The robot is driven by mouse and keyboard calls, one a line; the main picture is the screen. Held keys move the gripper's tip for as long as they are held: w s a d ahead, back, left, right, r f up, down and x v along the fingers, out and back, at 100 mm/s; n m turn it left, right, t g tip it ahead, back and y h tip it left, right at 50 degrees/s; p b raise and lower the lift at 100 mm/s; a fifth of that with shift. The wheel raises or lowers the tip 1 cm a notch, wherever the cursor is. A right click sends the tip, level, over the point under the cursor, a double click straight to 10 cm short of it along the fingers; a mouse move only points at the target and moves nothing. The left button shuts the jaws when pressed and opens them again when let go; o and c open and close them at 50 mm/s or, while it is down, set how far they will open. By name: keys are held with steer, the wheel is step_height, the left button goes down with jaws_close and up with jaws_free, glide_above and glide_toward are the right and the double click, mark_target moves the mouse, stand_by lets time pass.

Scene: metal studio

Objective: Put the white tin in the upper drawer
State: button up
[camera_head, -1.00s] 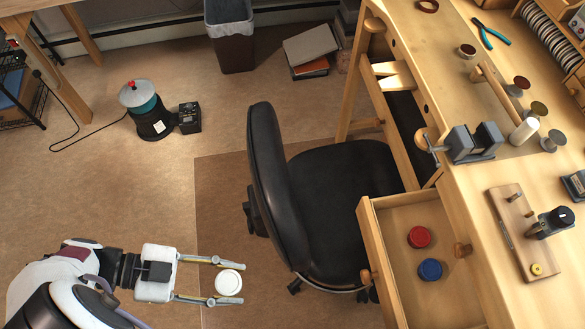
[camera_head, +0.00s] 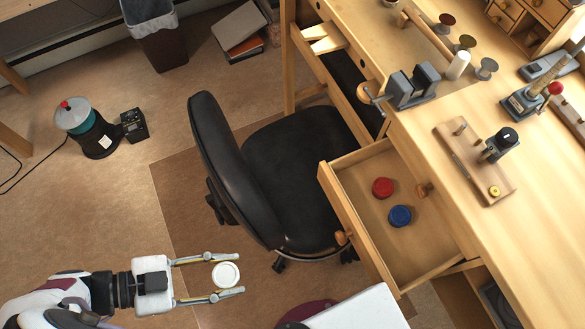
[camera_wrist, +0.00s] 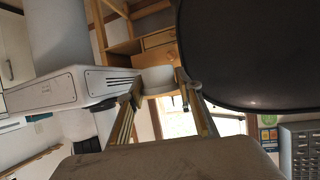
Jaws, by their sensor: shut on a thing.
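The white tin (camera_head: 226,274) is round and seen from above in the head view, between the two fingers of my gripper (camera_head: 239,274). My gripper is shut on it and holds it off the floor, left of the desk. In the wrist view the tin (camera_wrist: 157,80) shows between the fingertips. The upper drawer (camera_head: 425,236) is pulled out from the desk, right of my gripper and well apart from it. A red tin (camera_head: 383,187) and a blue tin (camera_head: 400,215) lie inside it, with bare room around them.
A black office chair (camera_head: 290,175) stands between the floor area and the desk, close beside the drawer; its backrest (camera_wrist: 250,50) fills the wrist view's upper right. The desktop (camera_head: 440,120) carries a vise (camera_head: 412,86) and tools. Open floor lies left of the chair.

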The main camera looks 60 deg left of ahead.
steer(key=w+d, duration=0.2)
steer(key=w, duration=1.1)
steer(key=w+d, duration=0.3)
steer(key=w, duration=1.1)
steer(key=w+d, duration=0.3)
steer(key=w, duration=1.1)
steer(key=shift+f, duration=1.75)
steer(key=shift+f, duration=0.6)
steer(key=o, duration=1.2)
steer(key=shift+r, duration=0.1)
